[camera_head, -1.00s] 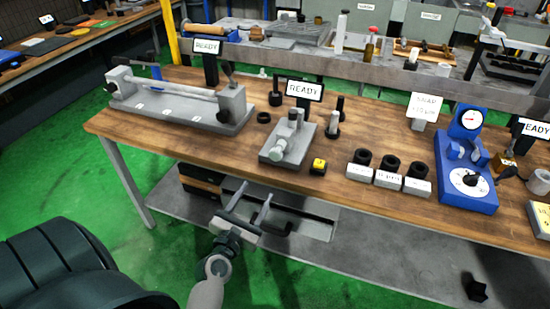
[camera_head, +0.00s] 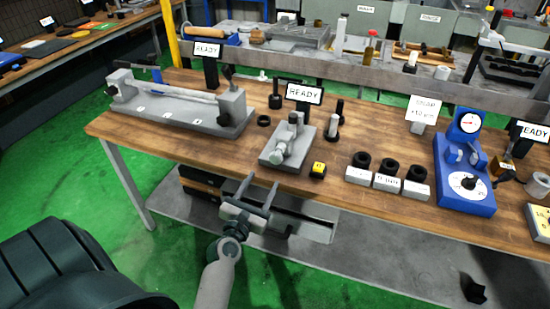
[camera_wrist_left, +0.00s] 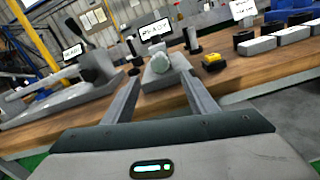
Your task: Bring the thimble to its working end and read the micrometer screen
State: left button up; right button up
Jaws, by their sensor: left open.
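The micrometer (camera_head: 288,142) is a grey device on a flat grey base near the front edge of the wooden bench. Its rounded thimble (camera_head: 281,152) faces the front; in the left wrist view the thimble (camera_wrist_left: 166,62) shows end-on beyond my fingers. The screen (camera_head: 304,93) behind it reads READY; it also shows in the left wrist view (camera_wrist_left: 155,32). My left gripper (camera_head: 260,191) is open and empty, in front of the bench edge and short of the micrometer. In the left wrist view my left gripper (camera_wrist_left: 160,98) has its fingers spread either side of the thimble's line. My right gripper is out of view.
A yellow-topped black button block (camera_head: 318,170) stands right of the micrometer. Further right are several grey blocks with black rings (camera_head: 387,178) and a blue dial gauge (camera_head: 465,170). A long grey fixture (camera_head: 180,105) stands left. Bare bench (camera_head: 215,147) lies between.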

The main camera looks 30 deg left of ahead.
aim_at(274, 161)
pick_arm(q)
jog(key=p+x, duration=0.1)
jog(key=x, duration=1)
jog(key=shift+w, duration=0.35)
jog(key=c, duration=1.1)
